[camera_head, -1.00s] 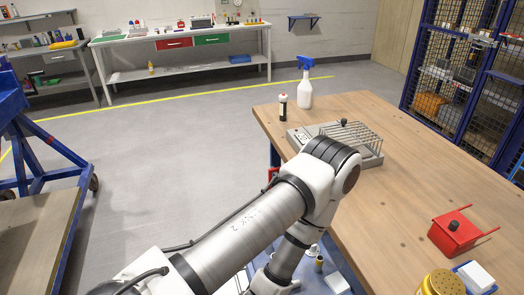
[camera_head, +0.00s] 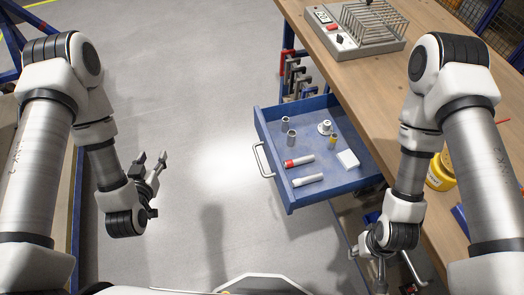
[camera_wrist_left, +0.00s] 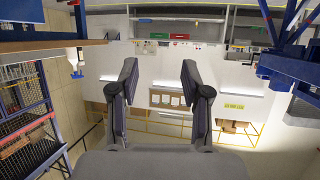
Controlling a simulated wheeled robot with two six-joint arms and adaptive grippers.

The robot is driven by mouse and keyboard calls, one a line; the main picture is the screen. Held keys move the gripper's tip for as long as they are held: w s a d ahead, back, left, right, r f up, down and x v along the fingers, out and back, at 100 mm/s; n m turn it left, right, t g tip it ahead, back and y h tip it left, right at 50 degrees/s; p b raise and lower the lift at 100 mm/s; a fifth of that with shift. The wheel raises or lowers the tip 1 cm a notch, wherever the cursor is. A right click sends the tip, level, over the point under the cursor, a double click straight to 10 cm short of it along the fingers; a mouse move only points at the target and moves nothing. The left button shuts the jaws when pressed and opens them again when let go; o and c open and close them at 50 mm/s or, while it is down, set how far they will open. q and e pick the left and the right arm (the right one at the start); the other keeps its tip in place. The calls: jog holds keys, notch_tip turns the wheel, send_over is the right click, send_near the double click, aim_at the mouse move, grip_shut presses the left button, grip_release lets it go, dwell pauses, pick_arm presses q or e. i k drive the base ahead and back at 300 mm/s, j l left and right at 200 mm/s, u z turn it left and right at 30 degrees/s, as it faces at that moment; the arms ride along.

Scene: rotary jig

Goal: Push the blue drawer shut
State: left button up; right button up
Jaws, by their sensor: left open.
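The blue drawer (camera_head: 272,160) is pulled out from the left side of the wooden workbench, its handle facing left. Inside lie a white block, two tubes, small metal cylinders, a white flanged part and a yellow-brown piece. My left gripper (camera_head: 152,158) is open and empty, left of the drawer front with a clear gap between them. Its two spread fingers also show in the left wrist view (camera_wrist_left: 160,72); the drawer is not seen there. My right gripper (camera_head: 380,272) hangs low beside the bench, below and right of the drawer; its fingers are too unclear to judge.
The workbench top (camera_head: 355,85) carries a grey jig (camera_head: 362,32) with a rack of rods and a yellow container (camera_head: 441,172), partly behind my right arm. Clamps (camera_head: 295,78) hang on the bench side behind the drawer. The grey floor left of the drawer is free.

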aim_at(305, 116)
jog(key=j+z, duration=0.95)
jog(key=z, duration=0.15)
jog(key=k, duration=0.05)
